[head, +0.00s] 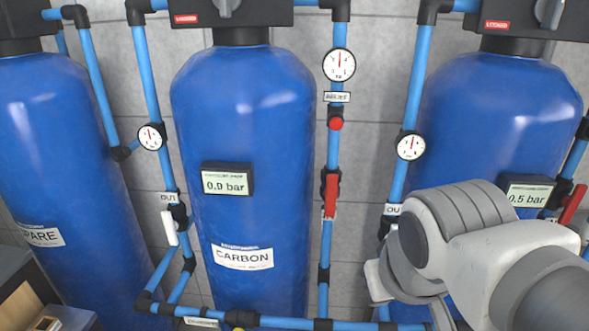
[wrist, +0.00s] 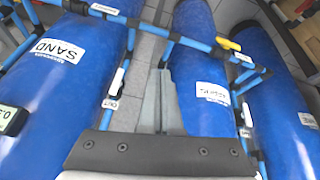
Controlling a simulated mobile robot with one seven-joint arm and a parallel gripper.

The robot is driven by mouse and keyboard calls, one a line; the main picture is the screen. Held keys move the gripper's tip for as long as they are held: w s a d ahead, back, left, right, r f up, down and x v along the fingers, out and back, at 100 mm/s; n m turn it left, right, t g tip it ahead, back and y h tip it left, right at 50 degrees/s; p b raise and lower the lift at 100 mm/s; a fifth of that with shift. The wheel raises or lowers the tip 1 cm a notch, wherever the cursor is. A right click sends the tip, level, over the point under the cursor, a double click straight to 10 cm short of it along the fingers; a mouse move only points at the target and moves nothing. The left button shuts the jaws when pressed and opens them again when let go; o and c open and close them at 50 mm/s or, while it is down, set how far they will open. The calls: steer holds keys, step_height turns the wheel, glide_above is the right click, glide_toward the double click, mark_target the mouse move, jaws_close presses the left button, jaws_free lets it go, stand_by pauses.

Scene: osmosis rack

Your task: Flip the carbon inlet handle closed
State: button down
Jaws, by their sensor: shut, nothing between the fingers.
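The blue carbon tank (head: 240,150) stands in the middle of the head view. On the vertical pipe to its right, a red handle (head: 330,195) lies roughly along the pipe. I cannot read an inlet label beside it. A white handle (head: 168,228) sits by the OUT label left of the tank. In the wrist view, the carbon tank (wrist: 195,45) appears upside down to the right of my gripper (wrist: 160,75). My gripper is shut and empty, between the sand and carbon tanks. Its fingers may hide the red handle there. In the head view the fingers are out of sight.
A pressure gauge (head: 339,65) and a small red relief knob (head: 336,123) sit above the red handle. The sand tank (wrist: 65,70) is left in the wrist view, with a white handle (wrist: 118,80) beside it. Blue pipes cross low along the front. A yellow handle (wrist: 228,43) is near.

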steer(key=w+d+f+n+g+h+b, duration=0.1)
steer(key=w+d+f+n+h+b, duration=0.1)
steer(key=d+f+h+b, duration=0.15)
steer(key=n+t+h+b, duration=0.3)
steer(key=n+t+b, duration=0.3)
steer(key=n+t, duration=0.55)
glide_toward(331, 196)
steer(key=s+a+r, duration=0.1)
steer(key=a+r, duration=0.2)
steer(key=a, duration=0.1)
steer(key=shift+s+d+f+m+t, duration=0.1)
steer(key=shift+d+f+m+t, duration=0.15)
steer(key=shift+m+t, duration=0.1)
steer(key=x, duration=1)
